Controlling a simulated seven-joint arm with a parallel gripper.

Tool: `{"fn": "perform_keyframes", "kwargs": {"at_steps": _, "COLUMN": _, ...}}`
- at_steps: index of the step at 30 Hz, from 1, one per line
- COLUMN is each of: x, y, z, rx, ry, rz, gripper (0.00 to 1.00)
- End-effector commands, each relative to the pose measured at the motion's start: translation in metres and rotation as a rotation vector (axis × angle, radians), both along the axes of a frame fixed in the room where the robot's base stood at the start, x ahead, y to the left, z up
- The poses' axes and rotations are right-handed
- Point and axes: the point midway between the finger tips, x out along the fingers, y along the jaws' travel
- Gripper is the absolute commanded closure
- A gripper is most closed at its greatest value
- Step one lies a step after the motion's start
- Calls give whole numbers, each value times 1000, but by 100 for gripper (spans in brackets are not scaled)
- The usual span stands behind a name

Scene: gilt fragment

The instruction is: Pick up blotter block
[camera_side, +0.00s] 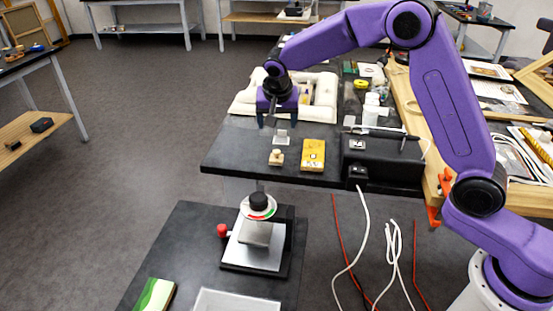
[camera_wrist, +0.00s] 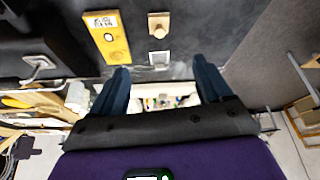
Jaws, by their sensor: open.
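A small wooden block with a round knob on top, which looks like the blotter block (camera_side: 277,158), stands upright near the front edge of the dark table. It also shows in the wrist view (camera_wrist: 158,25), at the top, beyond my fingertips. My gripper (camera_side: 277,122) is open and empty, pointing down, behind the block and apart from it in the side view. Its two blue fingers are spread in the wrist view (camera_wrist: 161,65). A small pale square piece (camera_side: 281,138) lies between the block and my gripper.
A yellow box (camera_side: 313,155) lies right of the block. A black case (camera_side: 380,160) stands further right. A white foam tray (camera_side: 240,108) is behind my gripper. A lower bench in front holds a device with a black knob (camera_side: 258,203). The tabletop left of the block is clear.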

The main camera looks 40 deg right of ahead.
Motion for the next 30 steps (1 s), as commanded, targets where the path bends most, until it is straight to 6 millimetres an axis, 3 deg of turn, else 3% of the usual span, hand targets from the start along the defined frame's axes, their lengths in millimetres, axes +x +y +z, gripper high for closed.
{"fn": "perform_keyframes", "kwargs": {"at_steps": 5, "x": 8, "y": -6, "z": -18, "rx": -1, "ry": 0, "rz": -8, "gripper": 22}}
{"fn": "perform_keyframes", "kwargs": {"at_steps": 18, "x": 34, "y": -24, "z": -93, "rx": 0, "ry": 1, "rz": -5, "gripper": 22}}
{"fn": "perform_keyframes", "kwargs": {"at_steps": 30, "x": 45, "y": -32, "z": -123, "rx": -1, "ry": 0, "rz": -6, "gripper": 22}}
